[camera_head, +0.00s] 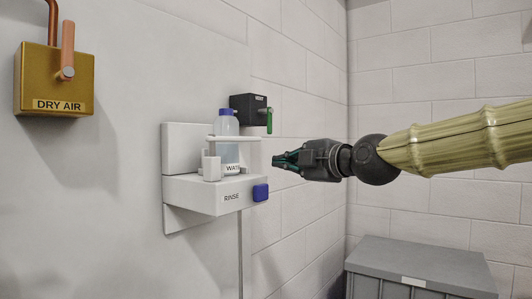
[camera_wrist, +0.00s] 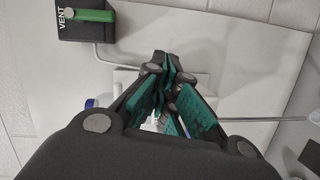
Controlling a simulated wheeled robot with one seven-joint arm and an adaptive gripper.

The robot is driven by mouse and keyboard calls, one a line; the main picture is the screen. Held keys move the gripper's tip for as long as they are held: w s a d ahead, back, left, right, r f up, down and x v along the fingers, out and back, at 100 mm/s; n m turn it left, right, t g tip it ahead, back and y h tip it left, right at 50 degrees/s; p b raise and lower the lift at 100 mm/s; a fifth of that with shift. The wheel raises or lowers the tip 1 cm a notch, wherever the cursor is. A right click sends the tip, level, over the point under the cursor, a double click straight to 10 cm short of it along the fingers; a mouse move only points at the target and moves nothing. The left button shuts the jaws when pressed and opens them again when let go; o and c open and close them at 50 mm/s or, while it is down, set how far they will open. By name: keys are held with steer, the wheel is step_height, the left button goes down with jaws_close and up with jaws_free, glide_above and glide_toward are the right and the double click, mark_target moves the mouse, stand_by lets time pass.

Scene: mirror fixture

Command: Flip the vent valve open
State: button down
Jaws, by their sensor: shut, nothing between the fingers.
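The vent valve is a dark box marked VENT (camera_head: 246,106) on the wall in the head view, with a green lever (camera_head: 269,121) hanging down at its right side. In the wrist view the vent box (camera_wrist: 82,31) is at the upper left, and its green lever (camera_wrist: 95,15) runs from a grey round pivot to the right. My gripper (camera_head: 276,161) is below and slightly right of the lever in the head view, apart from it. In the wrist view its fingertips (camera_wrist: 162,62) are together, with nothing between them.
A white RINSE unit (camera_head: 188,195) with a blue button (camera_head: 261,192) and a water bottle (camera_head: 228,125) is left of my gripper. A brass DRY AIR box (camera_head: 45,85) hangs at the far left. A grey bin (camera_head: 425,260) stands below my arm. A thin rod (camera_wrist: 245,121) crosses the wrist view.

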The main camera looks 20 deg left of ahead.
mark_target(270, 121)
steer(key=s+r+n+y, duration=0.1)
steer(key=s+r+n, duration=0.1)
steer(key=r, duration=0.6)
steer(key=shift+s+r, duration=0.25)
steer(key=shift+s, duration=0.4)
steer(key=w+a+p, duration=0.7)
steer(key=w, duration=0.2)
steer(key=shift+w, duration=0.2)
steer(key=shift+d, duration=0.1)
steer(key=shift+f+n+b, duration=0.2)
steer(key=shift+n+b, duration=0.2)
